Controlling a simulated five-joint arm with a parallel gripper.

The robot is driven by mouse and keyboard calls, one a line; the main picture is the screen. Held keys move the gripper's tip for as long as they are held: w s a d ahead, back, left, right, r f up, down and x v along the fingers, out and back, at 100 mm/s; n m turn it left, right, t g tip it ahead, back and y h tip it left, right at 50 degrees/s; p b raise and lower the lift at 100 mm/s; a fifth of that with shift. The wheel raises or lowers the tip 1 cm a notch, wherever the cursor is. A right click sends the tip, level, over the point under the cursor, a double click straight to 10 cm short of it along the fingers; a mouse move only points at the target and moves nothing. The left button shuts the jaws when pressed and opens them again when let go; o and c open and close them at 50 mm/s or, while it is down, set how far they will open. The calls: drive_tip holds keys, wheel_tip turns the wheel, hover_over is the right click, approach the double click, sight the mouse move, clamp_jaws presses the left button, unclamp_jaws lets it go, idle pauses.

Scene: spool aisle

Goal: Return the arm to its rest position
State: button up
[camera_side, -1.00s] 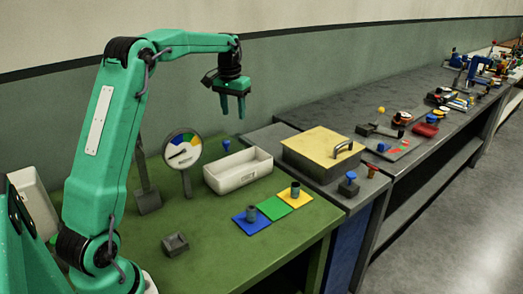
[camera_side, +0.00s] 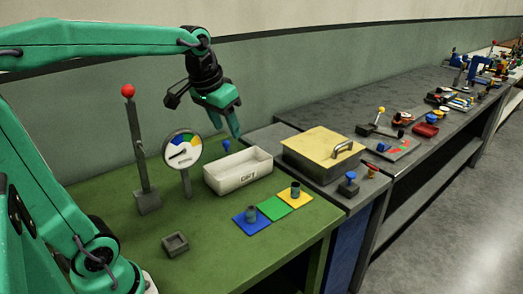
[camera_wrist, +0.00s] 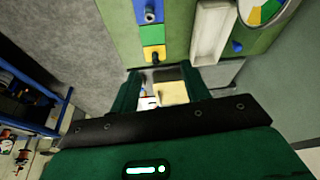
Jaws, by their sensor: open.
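My green gripper (camera_side: 234,122) hangs in the air above the green bench (camera_side: 205,258), in front of the back wall. It is tilted, with its fingers pointing down and to the right. It is empty, and its fingertips appear above the far side of the white tray (camera_side: 222,183). In the wrist view my gripper (camera_wrist: 161,76) shows its two fingers spread apart with nothing held between them. My arm links reach in from the left, and part of the arm is outside the side view.
A red-topped lever (camera_side: 143,150) and a round dial (camera_side: 182,151) stand left of the tray. A yellow-lidded box (camera_side: 318,150) stands to the right. A small grey block (camera_side: 175,243) is on the bench's open front.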

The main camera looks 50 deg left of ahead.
drive_tip(key=s+d+f+t, duration=0.1)
drive_tip(key=s+d+f, duration=0.1)
drive_tip(key=s, duration=0.3)
drive_tip(key=s+d+f+m, duration=0.1)
drive_tip(key=s+d+f, duration=0.2)
drive_tip(key=s, duration=0.3)
drive_tip(key=shift+s+d+f+m+t+h, duration=0.3)
drive_tip(key=shift+d+t+h, duration=0.1)
drive_tip(key=shift+d, duration=0.3)
